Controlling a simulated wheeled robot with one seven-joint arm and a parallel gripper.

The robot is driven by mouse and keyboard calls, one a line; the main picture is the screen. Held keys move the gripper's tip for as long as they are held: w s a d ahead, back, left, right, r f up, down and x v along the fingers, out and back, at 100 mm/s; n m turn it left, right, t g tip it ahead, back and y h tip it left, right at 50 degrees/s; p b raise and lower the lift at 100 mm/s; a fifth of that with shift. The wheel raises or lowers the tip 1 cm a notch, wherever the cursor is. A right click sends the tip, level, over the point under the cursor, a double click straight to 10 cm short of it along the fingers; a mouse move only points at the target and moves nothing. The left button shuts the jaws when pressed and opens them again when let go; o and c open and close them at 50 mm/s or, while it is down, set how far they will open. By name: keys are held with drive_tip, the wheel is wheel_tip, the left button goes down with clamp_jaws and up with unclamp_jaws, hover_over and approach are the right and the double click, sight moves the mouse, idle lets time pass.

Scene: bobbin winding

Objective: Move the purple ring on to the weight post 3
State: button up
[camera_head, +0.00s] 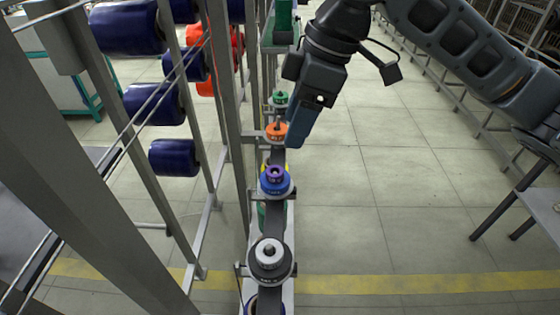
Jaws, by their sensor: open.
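The purple ring (275,173) sits around the post on top of the blue disc (275,186), in the row of weight posts. My gripper (295,139) points down beside the orange disc (276,131), just beyond the purple ring in the row. It is open, with no ring visible in it; its far finger is hidden. The nearest post carries a light grey ring (269,252) on a dark disc. A green disc (280,99) is on a farther post. No numbers show, so I cannot tell which is weight post 3.
A metal frame (232,110) with dark blue spools (155,104) and red spools stands left of the row. Open tiled floor (370,220) lies to the right, with a yellow line across the front.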

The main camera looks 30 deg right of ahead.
drive_tip(key=b, duration=0.5)
hover_over(276, 173)
drive_tip(key=d, duration=0.1)
drive_tip(key=f, duration=0.3)
drive_tip(key=s+f, duration=0.1)
drive_tip(key=f, duration=0.1)
drive_tip(key=shift+d+f, duration=0.2)
drive_tip(key=shift+f, duration=0.1)
drive_tip(key=shift+b+x, duration=0.65)
drive_tip(key=shift+x, duration=0.95)
drive_tip(key=shift+c, duration=0.2)
clamp_jaws()
drive_tip(key=shift+r, duration=0.2)
drive_tip(key=shift+r+p, duration=1.1)
